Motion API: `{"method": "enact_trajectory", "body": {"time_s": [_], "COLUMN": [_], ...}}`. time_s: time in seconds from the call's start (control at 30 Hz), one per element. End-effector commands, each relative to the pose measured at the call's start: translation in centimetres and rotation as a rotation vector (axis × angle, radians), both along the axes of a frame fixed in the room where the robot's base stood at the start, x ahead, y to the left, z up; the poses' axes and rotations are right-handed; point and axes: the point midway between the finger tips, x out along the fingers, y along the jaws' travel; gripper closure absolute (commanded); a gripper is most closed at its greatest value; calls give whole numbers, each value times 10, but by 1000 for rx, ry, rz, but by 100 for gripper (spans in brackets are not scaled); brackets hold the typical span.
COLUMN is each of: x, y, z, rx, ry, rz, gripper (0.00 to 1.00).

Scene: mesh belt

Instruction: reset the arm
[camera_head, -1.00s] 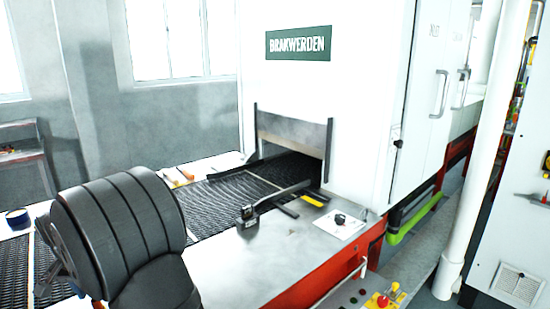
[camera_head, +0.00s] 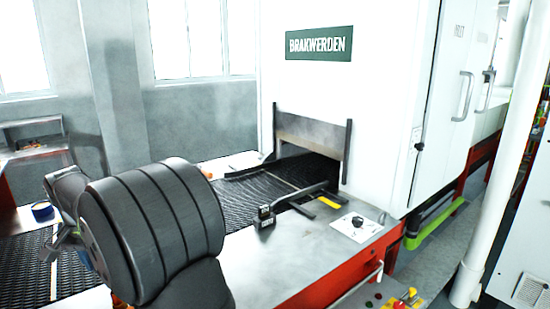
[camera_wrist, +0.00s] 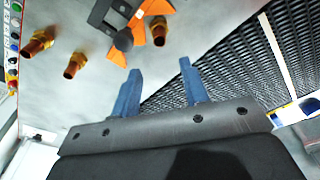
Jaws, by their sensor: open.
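My gripper (camera_wrist: 158,85) shows in the wrist view as two blue fingers standing well apart, with nothing between them. They reach over a grey metal surface (camera_wrist: 60,100) beside the dark mesh belt (camera_wrist: 225,65). In the head view my dark ribbed arm covers the lower left, and the fingers cannot be made out clearly there. The mesh belt (camera_head: 240,200) runs from the lower left into the opening of the white machine (camera_head: 385,90).
Brass fittings (camera_wrist: 76,64) lie on the metal surface, near a dark bracket with orange pieces (camera_wrist: 133,38). In the head view a small black device (camera_head: 264,216) stands at the belt's edge. Blue tape (camera_head: 42,210) lies at left. The front metal top (camera_head: 300,250) has bare room.

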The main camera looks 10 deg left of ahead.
Motion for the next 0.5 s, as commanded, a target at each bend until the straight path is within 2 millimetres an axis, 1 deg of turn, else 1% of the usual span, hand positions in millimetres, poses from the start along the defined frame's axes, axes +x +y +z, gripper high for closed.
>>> {"method": "enact_trajectory", "body": {"time_s": [0.03, 0.1, 0.5], "x": [-1, 1, 11], "y": [0, 0, 1], "z": [11, -12, -92], "rx": [2, -6, -5], "ry": [-2, 3, 3], "rz": [0, -1, 0], "gripper": [59, 59, 59]}}
